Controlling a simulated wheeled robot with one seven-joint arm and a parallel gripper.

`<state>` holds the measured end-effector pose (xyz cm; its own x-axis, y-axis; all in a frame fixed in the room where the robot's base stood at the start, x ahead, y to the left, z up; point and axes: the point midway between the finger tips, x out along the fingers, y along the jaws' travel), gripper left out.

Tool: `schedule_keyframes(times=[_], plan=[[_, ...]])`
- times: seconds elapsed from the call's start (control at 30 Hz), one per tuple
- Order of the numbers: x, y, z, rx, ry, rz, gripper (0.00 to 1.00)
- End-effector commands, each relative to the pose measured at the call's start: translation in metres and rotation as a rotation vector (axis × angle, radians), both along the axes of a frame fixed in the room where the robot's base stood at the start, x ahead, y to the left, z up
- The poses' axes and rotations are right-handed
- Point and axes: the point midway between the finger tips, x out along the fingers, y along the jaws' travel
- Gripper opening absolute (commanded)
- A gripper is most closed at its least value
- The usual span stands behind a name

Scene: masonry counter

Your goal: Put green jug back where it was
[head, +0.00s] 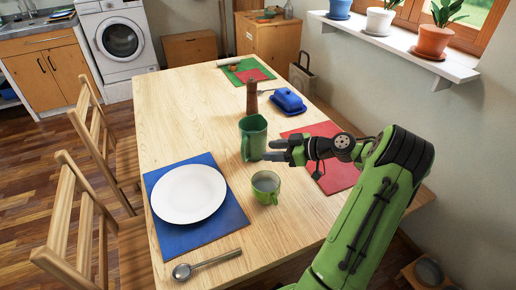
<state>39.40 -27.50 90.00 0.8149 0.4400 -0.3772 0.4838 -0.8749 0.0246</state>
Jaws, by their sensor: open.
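The fingers are open. They overlap the jug's right edge in the picture, and I cannot tell whether they touch it. A green mug (266,187) with a greyish inside stands in front of the jug, below my gripper.
The table (180,110) also holds a white plate (188,193) on a blue mat, a ladle (205,264), a red mat (335,178) under my arm, a blue butter dish (288,101) and a brown pepper mill (252,97). The table's far left is clear.

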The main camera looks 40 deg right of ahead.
Motion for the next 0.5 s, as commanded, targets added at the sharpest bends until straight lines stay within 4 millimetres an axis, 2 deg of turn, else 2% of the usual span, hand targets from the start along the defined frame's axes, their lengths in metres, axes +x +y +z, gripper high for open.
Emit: schedule_keyframes(times=[0.07,0.17,0.27,0.33,0.43,0.5], plan=[[-0.005,-0.003,0.003,-0.001,0.002,-0.001,0.46],[0.000,0.015,0.009,-0.012,0.055,0.030,0.46],[0.011,0.062,0.021,-0.050,0.208,0.076,0.46],[0.012,0.103,0.031,-0.090,0.339,0.090,0.46],[0.001,0.153,0.046,-0.157,0.497,0.063,0.46],[-0.014,0.184,0.058,-0.204,0.579,0.022,0.46]])
